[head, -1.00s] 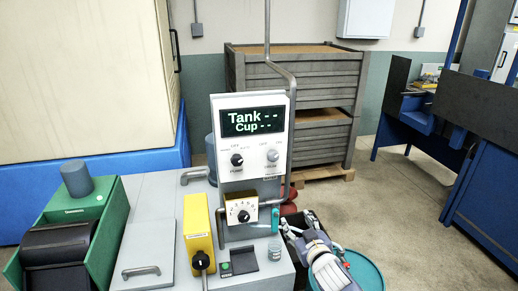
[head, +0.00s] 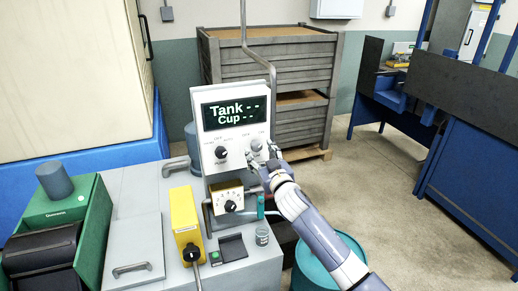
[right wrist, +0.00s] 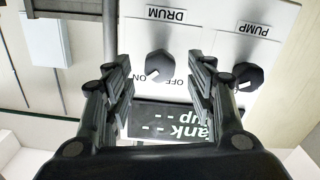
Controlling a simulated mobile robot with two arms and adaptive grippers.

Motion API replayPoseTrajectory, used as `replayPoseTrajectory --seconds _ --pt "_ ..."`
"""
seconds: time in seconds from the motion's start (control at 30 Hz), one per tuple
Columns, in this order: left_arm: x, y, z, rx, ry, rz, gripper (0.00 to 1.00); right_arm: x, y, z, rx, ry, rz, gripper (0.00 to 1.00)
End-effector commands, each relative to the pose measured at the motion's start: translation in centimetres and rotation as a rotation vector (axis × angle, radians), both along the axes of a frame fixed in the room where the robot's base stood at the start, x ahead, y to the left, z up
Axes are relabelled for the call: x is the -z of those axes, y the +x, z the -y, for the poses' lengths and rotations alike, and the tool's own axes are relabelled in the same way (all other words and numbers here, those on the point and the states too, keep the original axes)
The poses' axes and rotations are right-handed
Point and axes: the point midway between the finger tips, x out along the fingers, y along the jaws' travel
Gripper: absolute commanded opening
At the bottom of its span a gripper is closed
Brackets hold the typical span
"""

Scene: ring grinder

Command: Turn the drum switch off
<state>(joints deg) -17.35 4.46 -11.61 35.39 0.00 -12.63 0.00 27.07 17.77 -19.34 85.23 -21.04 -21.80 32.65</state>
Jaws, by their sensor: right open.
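The drum switch (head: 256,145) is a knob on the right of the light control panel. In the right wrist view the black drum switch (right wrist: 159,66) sits under an upside-down DRUM label, its white mark toward the word ON. My right gripper (head: 263,161) is at the panel's right part, just below and beside the knob. In the right wrist view my right gripper (right wrist: 158,82) is open, its fingers apart with the knob between them in the picture; I cannot tell whether they touch it. My left gripper is out of view.
The pump knob (head: 221,152) is left of the drum switch; in the right wrist view the pump knob (right wrist: 247,77) is close beside one finger. A display (head: 235,113) reads Tank and Cup. A yellow dial box (head: 228,199) is below. A teal drum (head: 325,272) stands right.

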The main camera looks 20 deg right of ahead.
Motion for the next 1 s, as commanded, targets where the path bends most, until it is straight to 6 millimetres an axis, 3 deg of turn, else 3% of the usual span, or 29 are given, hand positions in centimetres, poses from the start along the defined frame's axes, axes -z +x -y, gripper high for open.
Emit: replayPoseTrajectory --seconds 0.2,0.57,0.8,1.0 --pt "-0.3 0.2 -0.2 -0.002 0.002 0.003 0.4 0.0 1.7 -0.1 0.0 0.0 0.0 0.51" --pt "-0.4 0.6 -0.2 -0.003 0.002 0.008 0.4 0.0 2.1 -0.1 -0.001 0.0 0.0 0.51" --pt "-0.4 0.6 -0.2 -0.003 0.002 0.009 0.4 0.0 2.0 -0.1 0.0 0.0 0.0 0.07" --pt "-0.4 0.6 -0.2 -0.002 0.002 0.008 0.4 0.1 2.0 -0.1 0.0 -0.005 0.0 0.06"
